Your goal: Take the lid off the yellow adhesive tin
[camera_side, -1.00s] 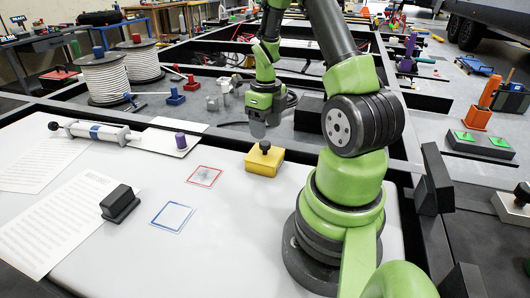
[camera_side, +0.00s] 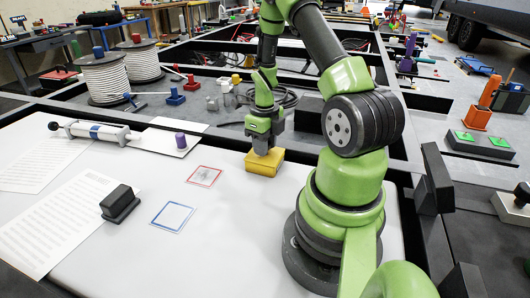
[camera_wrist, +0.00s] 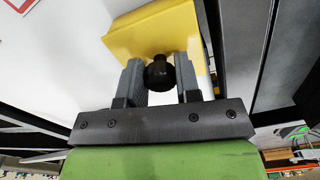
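The yellow adhesive tin (camera_side: 264,163) stands on the white work surface, left of my arm's base. It also shows in the wrist view (camera_wrist: 150,32). A black round knob (camera_wrist: 159,73) sits on its lid and lies between the two grey fingers of my gripper (camera_wrist: 160,76). My gripper (camera_side: 263,148) is directly above the tin and points down. The fingers are open, with a small gap on each side of the knob in the wrist view. In the side view the gripper hides the knob.
A red-outlined square (camera_side: 204,176) and a blue-outlined square (camera_side: 173,217) lie left of the tin. A black block (camera_side: 120,203), a purple-topped piece (camera_side: 181,141) and a syringe-like tube (camera_side: 95,132) stand farther left. The surface between the squares and my base is clear.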

